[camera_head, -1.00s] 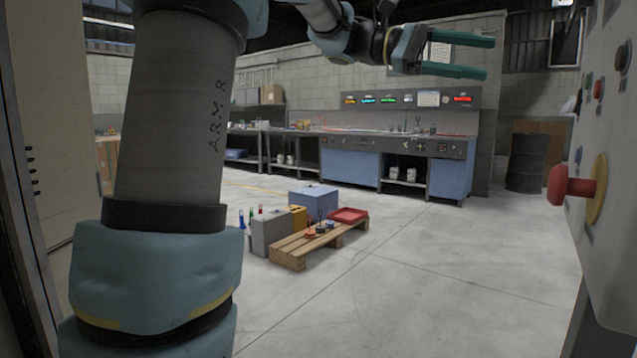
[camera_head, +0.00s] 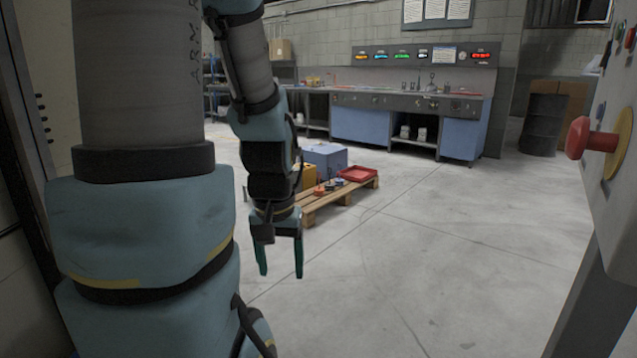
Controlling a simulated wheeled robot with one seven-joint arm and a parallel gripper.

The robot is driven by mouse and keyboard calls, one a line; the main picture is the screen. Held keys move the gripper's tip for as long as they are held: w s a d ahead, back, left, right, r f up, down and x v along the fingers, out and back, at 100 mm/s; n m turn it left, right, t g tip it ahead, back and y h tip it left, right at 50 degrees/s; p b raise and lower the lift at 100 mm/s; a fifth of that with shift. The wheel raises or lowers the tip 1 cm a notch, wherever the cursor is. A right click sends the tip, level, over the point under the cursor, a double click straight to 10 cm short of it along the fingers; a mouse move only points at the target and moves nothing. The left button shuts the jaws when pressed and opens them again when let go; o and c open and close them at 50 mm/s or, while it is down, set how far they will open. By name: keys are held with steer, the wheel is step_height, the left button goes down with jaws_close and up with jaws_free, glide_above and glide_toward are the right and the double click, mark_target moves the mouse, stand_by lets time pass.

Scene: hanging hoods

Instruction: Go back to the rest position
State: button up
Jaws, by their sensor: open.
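My gripper (camera_head: 280,262) hangs at the centre-left of the head view with its two green fingers pointing down. The fingers are apart and nothing shows between them. My arm comes down from the top left and folds so that its last part is nearly upright. Behind the gripper, bare concrete floor shows. The forearm and wrist hide part of the floor-level pallet and the boxes behind them.
A red mushroom button (camera_head: 579,138) sticks out of a panel close at the right. A wooden pallet (camera_head: 325,199) with a red tray (camera_head: 357,174) lies beyond my gripper, beside a blue-grey box (camera_head: 325,158). A workbench (camera_head: 360,125) lines the back wall. Floor at centre right is clear.

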step_height(320, 180, up, 20)
steer(key=p, duration=1.9)
steer(key=shift+w+r, duration=0.2)
steer(key=shift+r, duration=0.05)
